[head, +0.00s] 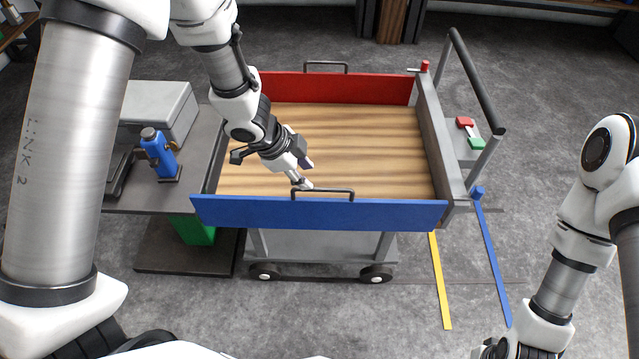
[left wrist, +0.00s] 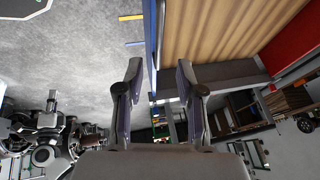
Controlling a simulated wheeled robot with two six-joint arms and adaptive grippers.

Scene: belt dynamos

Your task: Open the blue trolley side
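The blue trolley side (head: 320,214) stands upright along the near edge of the wooden trolley bed (head: 350,140). A dark bar handle (head: 335,190) rises from its top edge. My left gripper (head: 304,174) is over the bed, just behind the handle's left end; I cannot tell whether it touches. In the left wrist view, its two fingers (left wrist: 159,70) are apart with nothing clearly held between them. The blue side (left wrist: 153,40) shows there edge-on, beyond the fingertips. A blue knob (head: 478,192) sits at the trolley's near right corner. My right gripper (head: 500,350) is partly cut off at the bottom edge.
The red side (head: 335,88) stands upright at the back, with a red knob (head: 425,66) at its right end. A push bar (head: 474,80) rises at the right. A bench (head: 190,185) with a blue bottle-like object (head: 159,155) adjoins the left.

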